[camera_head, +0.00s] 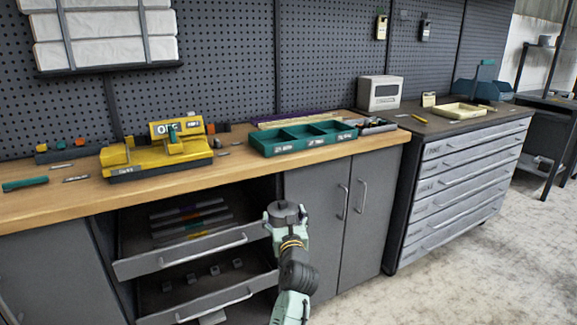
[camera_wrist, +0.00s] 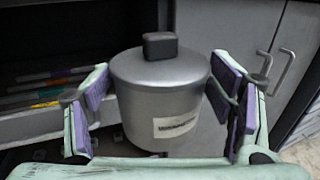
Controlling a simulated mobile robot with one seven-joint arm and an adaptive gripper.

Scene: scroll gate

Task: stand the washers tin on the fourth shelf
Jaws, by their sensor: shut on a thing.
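A grey metal tin (camera_wrist: 160,95) with a lid and a dark knob stands upright in the wrist view. Its white label is too blurred to read, so I cannot tell if it is the washers tin. My gripper (camera_wrist: 166,88) is shut on it, with purple pads on its left and right sides. In the head view the tin's lid (camera_head: 288,214) shows at the end of my arm, between the fingers of my gripper (camera_head: 286,219), in front of the workbench. I cannot make out a fourth shelf.
Two open drawers, upper (camera_head: 190,258) and lower (camera_head: 215,305), jut from under the wooden workbench (camera_head: 75,197), left of the tin. Closed grey doors (camera_head: 345,205) are to the right. A green tray (camera_head: 303,138) and yellow device (camera_head: 155,157) stand on top. A drawer cabinet (camera_head: 465,180) is farther right.

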